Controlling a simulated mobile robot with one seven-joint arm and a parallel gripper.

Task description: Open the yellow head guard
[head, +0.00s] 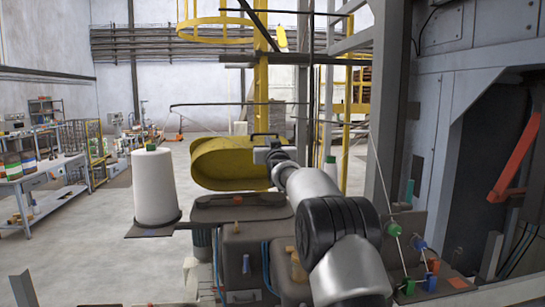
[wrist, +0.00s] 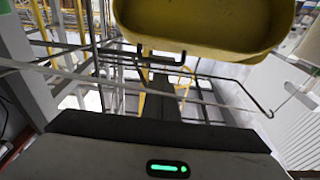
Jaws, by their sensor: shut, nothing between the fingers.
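The yellow head guard (head: 228,164) is a long, rounded shell. In the head view it stands raised above and behind the dark sewing head (head: 240,207), with its broad side toward me. In the wrist view the guard (wrist: 205,22) fills the top, and its rim and shallow hollow show. A dark U-shaped bar (wrist: 162,63) shows just below that rim. My gripper (head: 262,142) is at the guard's right end in the head view. It is shut and empty. The arm hides part of the guard, and I cannot tell whether the fingers touch it.
A white thread cone (head: 154,187) stands on a plate left of the head. A grey post (head: 382,100) and thin rods stand close right of my arm. The machine cabinet (head: 455,110) is at the right. Open floor (head: 110,245) lies to the left.

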